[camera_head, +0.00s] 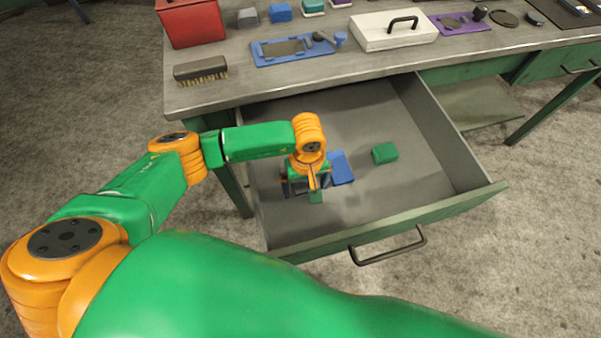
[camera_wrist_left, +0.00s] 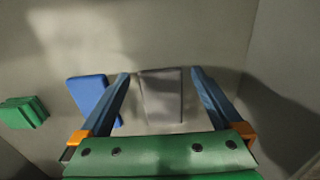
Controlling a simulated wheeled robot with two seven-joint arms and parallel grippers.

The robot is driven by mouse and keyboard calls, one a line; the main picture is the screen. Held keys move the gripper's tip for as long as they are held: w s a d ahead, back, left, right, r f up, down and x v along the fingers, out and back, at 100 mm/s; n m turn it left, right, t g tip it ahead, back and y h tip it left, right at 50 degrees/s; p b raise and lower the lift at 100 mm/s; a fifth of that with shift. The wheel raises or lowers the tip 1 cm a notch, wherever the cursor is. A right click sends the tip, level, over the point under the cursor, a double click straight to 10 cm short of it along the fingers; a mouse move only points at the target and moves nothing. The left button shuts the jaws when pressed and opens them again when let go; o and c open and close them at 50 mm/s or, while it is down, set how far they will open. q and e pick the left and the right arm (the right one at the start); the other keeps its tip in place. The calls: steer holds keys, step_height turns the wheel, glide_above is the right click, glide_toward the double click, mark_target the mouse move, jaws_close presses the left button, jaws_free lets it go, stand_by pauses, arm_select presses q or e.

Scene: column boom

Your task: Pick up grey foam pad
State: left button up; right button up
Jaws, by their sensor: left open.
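The grey foam pad (camera_wrist_left: 161,97) lies on the drawer floor in the left wrist view, between the two fingers of my left gripper (camera_wrist_left: 160,74). In the head view my left gripper (camera_head: 307,190) reaches down into the open drawer (camera_head: 340,114) and hides the pad. My right gripper is not in view.
A blue pad (camera_head: 341,168) lies just right of my left gripper, close to it. A green block (camera_head: 384,153) lies farther right. The drawer walls surround them. Above, the workbench (camera_head: 240,85) holds a brush (camera_head: 201,70), a red box (camera_head: 190,22) and a white lidded box (camera_head: 393,31).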

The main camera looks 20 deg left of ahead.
arm_select(q)
steer(key=c, duration=1.3)
